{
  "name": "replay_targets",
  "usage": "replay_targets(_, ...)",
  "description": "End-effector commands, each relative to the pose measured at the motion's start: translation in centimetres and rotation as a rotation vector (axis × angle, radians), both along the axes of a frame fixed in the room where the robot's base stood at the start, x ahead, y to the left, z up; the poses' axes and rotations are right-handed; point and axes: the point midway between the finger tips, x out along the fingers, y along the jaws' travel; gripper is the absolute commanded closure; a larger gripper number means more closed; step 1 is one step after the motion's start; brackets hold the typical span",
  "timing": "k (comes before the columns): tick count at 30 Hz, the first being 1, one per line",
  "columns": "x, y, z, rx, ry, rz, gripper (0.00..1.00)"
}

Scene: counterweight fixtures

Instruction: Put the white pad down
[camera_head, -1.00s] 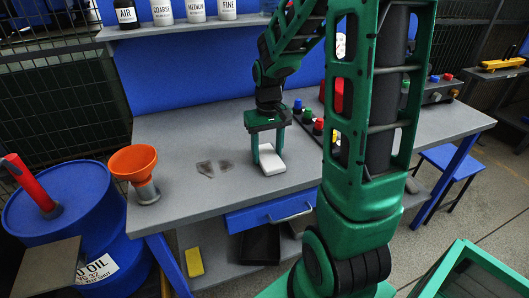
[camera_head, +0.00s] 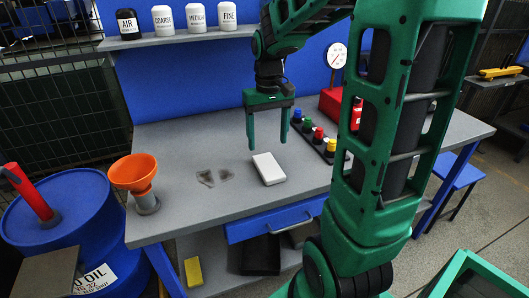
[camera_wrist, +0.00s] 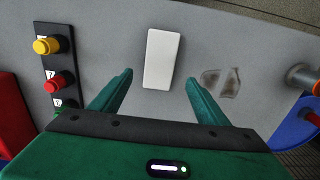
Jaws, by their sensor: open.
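The white pad (camera_head: 268,169) lies flat on the grey workbench (camera_head: 190,219), near its front edge. In the wrist view the pad (camera_wrist: 162,58) lies ahead of and between the two fingers, with bare bench around it. My gripper (camera_head: 268,146) is open and empty, above and slightly behind the pad. Its two green fingers also show in the wrist view (camera_wrist: 160,86), apart from the pad.
Two dark stains (camera_head: 215,177) mark the bench left of the pad. An orange funnel (camera_head: 134,172) stands at the bench's left end. A rack of coloured knobs (camera_head: 318,135) and a red gauge stand (camera_head: 331,104) are to the right. A shelf (camera_head: 180,38) with several jars is behind.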

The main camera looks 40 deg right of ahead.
Motion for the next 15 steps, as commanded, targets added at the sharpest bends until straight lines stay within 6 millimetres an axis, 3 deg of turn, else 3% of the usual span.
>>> replay_targets(4, 0.1, 0.0, 2.0, -0.001, -0.003, 0.0, 0.31)
replay_targets(10, -0.7, 0.0, 3.1, -0.002, 0.0, -0.008, 0.31)
replay_targets(13, -3.0, -0.1, 3.2, -0.009, -0.001, -0.039, 0.31)
replay_targets(15, -5.6, -0.2, 3.1, -0.014, -0.001, -0.072, 0.31)
